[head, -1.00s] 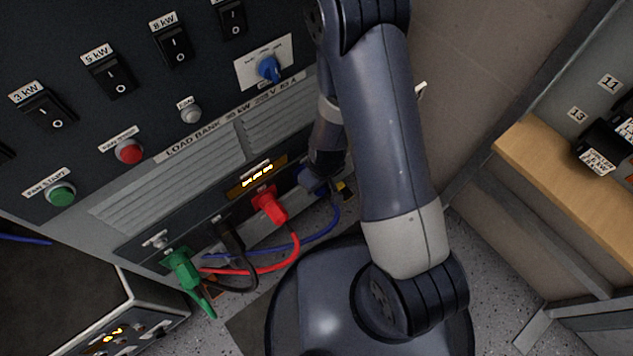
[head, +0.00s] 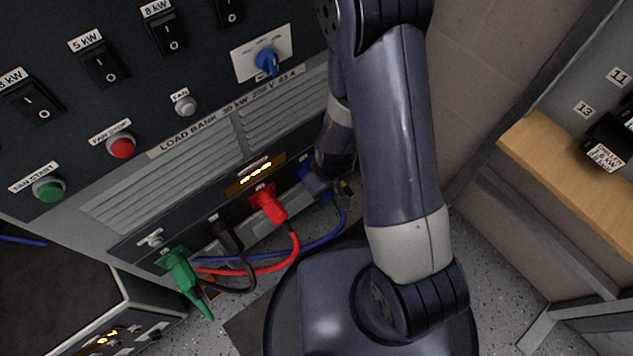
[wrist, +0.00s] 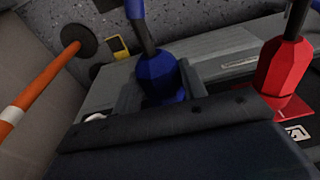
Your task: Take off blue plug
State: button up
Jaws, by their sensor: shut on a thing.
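The blue plug (wrist: 160,75) shows in the wrist view with its blue cable (wrist: 136,10) leading up and away. In the head view the blue plug (head: 316,184) sits at the right end of the load bank's (head: 165,195) lower socket row, partly hidden by my arm. My gripper (wrist: 160,100) is shut on the blue plug, with grey jaws on both sides of it. Whether the plug is still fully seated in its socket I cannot tell.
The red plug (head: 268,203) is close to the left of the blue one. The black plug (head: 228,236) and green plug (head: 180,270) sit further left. Their cables loop over the floor. An orange and white pole (wrist: 38,85) shows in the wrist view.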

aim_at(334, 201)
jog(key=shift+s+d+b, duration=0.4)
jog(key=shift+s+b, duration=0.2)
dwell(0.4)
jog(key=shift+s+d+f+b, duration=0.15)
jog(key=shift+s+d+b, duration=0.55)
jog(key=shift+s+b, duration=0.4)
jog(key=shift+s+d+r+b, duration=0.2)
jog(key=shift+s+d+b, duration=0.55)
jog(key=shift+s, duration=0.2)
jog(key=shift+w, duration=0.1)
